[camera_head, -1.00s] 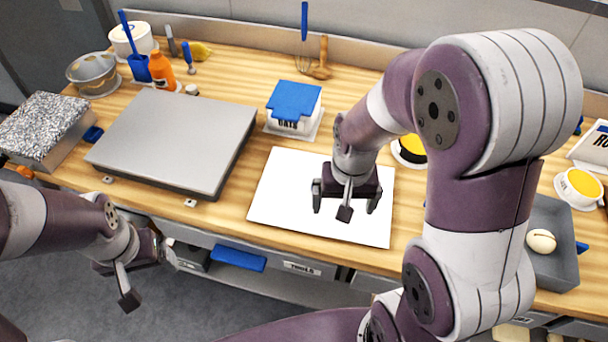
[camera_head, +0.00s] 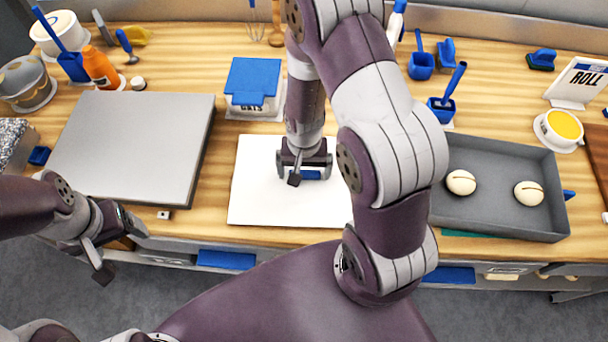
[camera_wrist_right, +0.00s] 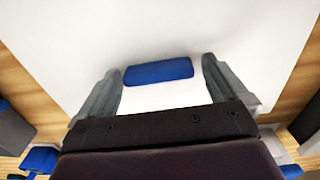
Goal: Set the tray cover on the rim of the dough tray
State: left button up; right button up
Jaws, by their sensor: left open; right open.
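The tray cover (camera_head: 262,205) is a flat white panel lying on the wooden counter in the middle. Its blue handle (camera_wrist_right: 158,71) stands out in the right wrist view. My right gripper (camera_head: 304,172) is over the cover, open, with one finger on each side of the handle. I cannot tell if the fingers touch it. The dough tray (camera_head: 500,224) is a grey open tray to the right, holding two pale dough balls (camera_head: 461,182). My right arm hides part of the cover and the tray's left edge. My left gripper (camera_head: 112,245) is open and empty at the counter's front left.
A large grey flat-topped box (camera_head: 135,145) is left of the cover. A blue-lidded container (camera_head: 253,82) stands behind the cover. A yellow-topped bowl (camera_head: 565,125) and a ROLL sign (camera_head: 582,82) are behind the tray at right. Blue-handled tools stand along the back.

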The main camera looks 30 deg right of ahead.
jog(key=shift+s, duration=0.2)
jog(key=shift+s+r, duration=0.1)
jog(key=c, duration=1.1)
